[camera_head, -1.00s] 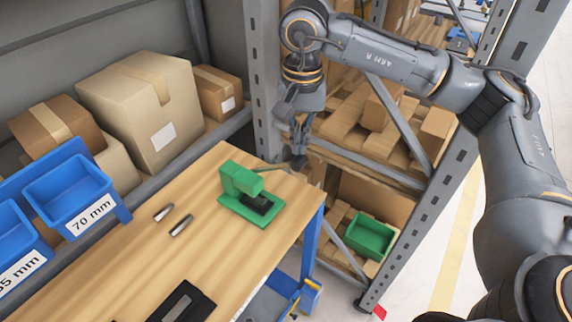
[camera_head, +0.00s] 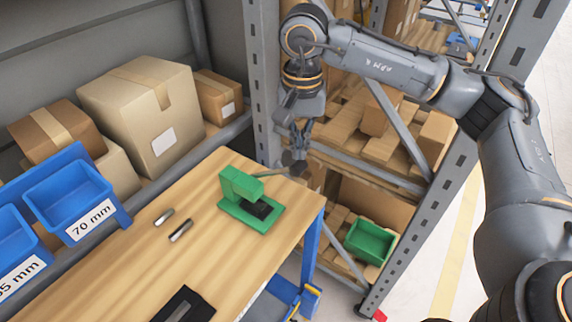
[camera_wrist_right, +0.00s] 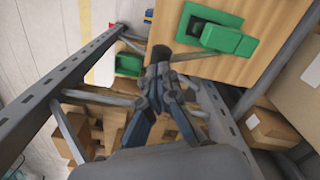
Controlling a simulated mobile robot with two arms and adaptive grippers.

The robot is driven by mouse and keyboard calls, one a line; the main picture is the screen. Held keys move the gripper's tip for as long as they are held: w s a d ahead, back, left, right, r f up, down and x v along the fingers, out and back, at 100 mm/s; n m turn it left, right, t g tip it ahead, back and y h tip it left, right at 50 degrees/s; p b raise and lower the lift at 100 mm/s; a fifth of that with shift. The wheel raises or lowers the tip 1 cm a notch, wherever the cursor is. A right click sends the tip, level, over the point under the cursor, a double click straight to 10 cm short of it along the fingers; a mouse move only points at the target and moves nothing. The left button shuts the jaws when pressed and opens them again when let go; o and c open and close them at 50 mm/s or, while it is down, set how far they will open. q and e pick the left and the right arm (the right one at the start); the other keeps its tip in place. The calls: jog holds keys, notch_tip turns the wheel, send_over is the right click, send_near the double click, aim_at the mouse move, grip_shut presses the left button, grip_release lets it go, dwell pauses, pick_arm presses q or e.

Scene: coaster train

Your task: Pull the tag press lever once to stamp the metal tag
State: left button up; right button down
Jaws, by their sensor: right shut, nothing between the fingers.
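The green tag press (camera_head: 240,190) stands on the wooden table near its far right corner. A dark plate (camera_head: 259,209) lies on its base; I cannot tell whether a metal tag is there. The thin grey lever (camera_head: 273,173) sticks out from the press top towards my right gripper (camera_head: 297,168). In the right wrist view, the lever (camera_wrist_right: 200,55) runs from the green press (camera_wrist_right: 222,38) to the shut fingertips (camera_wrist_right: 158,60). The fingers are shut with nothing between them, at or beside the lever's end; contact is unclear. My left gripper is out of view.
Two small metal pieces (camera_head: 172,225) lie left of the press. A black tray (camera_head: 184,305) is at the table's front. Blue bins (camera_head: 70,190) and cardboard boxes (camera_head: 140,110) line the left. A metal rack post (camera_head: 264,80) stands close behind my gripper.

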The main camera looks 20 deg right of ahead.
jog(key=shift+f, duration=0.1)
jog(key=shift+s+d+f+b, duration=0.15)
jog(key=shift+s+f+b, duration=0.05)
jog(key=shift+f+b, duration=1.15)
jog(key=shift+s+d+f+b, duration=0.1)
jog(key=shift+s+f+b, duration=0.1)
jog(key=shift+f+b, duration=1.15)
jog(key=shift+f, duration=0.2)
jog(key=shift+s+d+f+b, duration=0.1)
jog(key=shift+s+f+b, duration=0.1)
jog(key=shift+f+b, duration=0.4)
jog(key=shift+s+d+f+b, duration=0.1)
jog(key=shift+s+f+b, duration=0.1)
jog(key=shift+f+b, duration=0.35)
notch_tip(320, 180, up, 11)
jog(key=p, duration=0.6)
send_over(303, 166)
jog(key=s, duration=0.1)
jog(key=shift+s+d+r, duration=0.15)
jog(key=shift+d, duration=0.2)
dwell(0.6)
